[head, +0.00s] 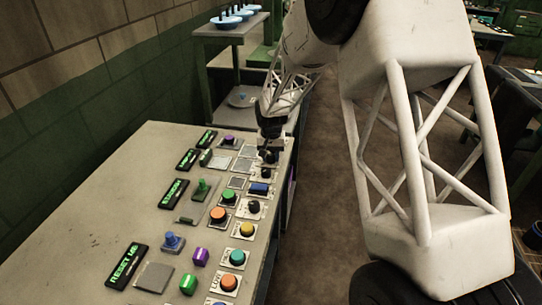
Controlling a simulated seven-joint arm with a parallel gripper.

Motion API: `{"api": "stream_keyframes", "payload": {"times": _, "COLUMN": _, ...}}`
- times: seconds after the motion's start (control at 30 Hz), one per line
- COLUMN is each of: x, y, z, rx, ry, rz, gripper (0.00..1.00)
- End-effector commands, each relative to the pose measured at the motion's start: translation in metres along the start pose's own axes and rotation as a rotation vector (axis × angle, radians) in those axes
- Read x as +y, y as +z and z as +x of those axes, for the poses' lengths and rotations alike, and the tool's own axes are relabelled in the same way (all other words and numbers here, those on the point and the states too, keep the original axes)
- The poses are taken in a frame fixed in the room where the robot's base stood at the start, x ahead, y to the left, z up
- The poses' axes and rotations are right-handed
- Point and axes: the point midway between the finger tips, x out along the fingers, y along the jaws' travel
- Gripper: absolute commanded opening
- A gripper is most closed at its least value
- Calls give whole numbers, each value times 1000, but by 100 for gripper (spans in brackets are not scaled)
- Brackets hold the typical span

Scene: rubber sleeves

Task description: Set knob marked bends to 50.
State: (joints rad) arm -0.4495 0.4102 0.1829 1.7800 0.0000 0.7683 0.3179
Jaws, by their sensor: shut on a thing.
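My gripper (268,149) is at the far right end of the control panel (95,190), pointing down. It is shut on a small dark knob on a pale plate; the fingers hide most of this knob. Its marking and its setting are too small to read. I cannot tell from the lettering which knob is marked bends.
Orange, yellow and teal buttons line the right edge. Lit green displays (173,193) run along the left. A brick wall (60,90) stands behind.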

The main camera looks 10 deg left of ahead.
Motion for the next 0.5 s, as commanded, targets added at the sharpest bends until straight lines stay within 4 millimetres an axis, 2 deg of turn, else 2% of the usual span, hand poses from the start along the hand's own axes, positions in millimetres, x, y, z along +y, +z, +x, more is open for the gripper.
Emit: {"api": "stream_keyframes", "payload": {"times": 0.5, "x": 0, "y": 0, "z": 0, "rx": 0, "ry": 0, "rz": -477, "gripper": 13}}
